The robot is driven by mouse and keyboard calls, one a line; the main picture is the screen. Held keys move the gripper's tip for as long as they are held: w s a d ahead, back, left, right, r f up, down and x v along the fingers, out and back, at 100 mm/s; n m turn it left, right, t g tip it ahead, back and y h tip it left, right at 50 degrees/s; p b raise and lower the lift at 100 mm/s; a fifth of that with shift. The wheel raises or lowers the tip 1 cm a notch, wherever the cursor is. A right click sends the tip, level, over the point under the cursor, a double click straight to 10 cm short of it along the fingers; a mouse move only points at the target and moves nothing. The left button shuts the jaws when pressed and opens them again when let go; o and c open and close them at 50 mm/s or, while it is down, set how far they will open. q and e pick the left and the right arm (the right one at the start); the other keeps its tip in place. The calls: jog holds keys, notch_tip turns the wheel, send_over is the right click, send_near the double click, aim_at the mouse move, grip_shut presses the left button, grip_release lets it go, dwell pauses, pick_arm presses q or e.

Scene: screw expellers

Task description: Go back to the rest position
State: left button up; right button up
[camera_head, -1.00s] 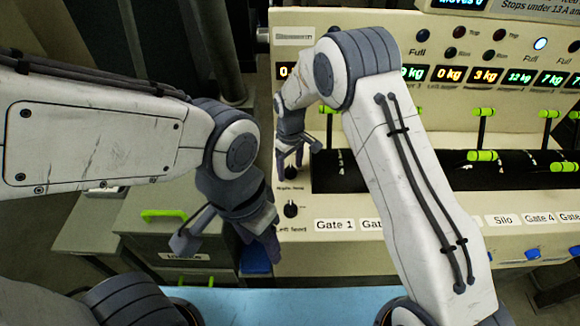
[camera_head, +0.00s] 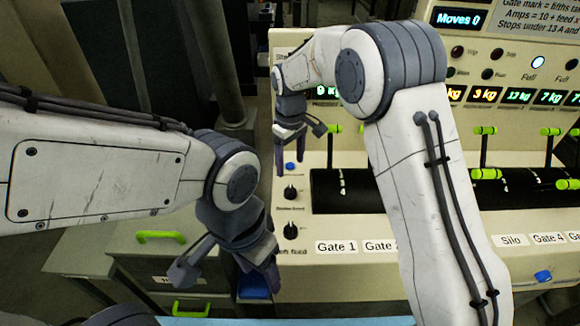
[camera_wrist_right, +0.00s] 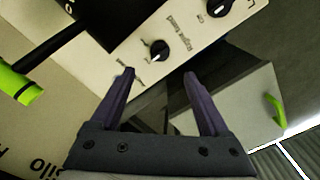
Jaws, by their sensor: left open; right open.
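My left gripper (camera_head: 228,274) hangs at the end of the left arm in the lower middle of the head view. Its fingers are apart and empty, pointing down, in front of the cabinet and the panel's left edge. My right gripper (camera_head: 290,150) is higher, at the left end of the control panel, with its fingers pointing down. In the right wrist view its two dark fingers (camera_wrist_right: 159,75) stand apart with nothing between them. A black knob (camera_wrist_right: 159,50) shows beyond the fingertips, and I see no contact.
The cream control panel (camera_head: 430,240) has green-handled levers (camera_head: 485,130), knobs (camera_head: 291,192), gate labels and lit kg displays. A cabinet with green drawer handles (camera_head: 160,237) stands at left. A light blue surface (camera_head: 330,321) lies at the bottom edge.

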dwell(0.3)
jog(key=s+r+m, duration=0.1)
jog(key=s+r, duration=0.3)
jog(key=s, duration=0.7)
jog(key=s+r, duration=0.4)
jog(key=s, duration=0.8)
jog(key=s+d+f+y, duration=0.1)
jog(key=s+d, duration=0.3)
jog(key=s, duration=0.5)
jog(key=shift+s+d+f+m, duration=0.15)
jog(key=shift+f+m, duration=0.05)
jog(key=shift+m, duration=0.2)
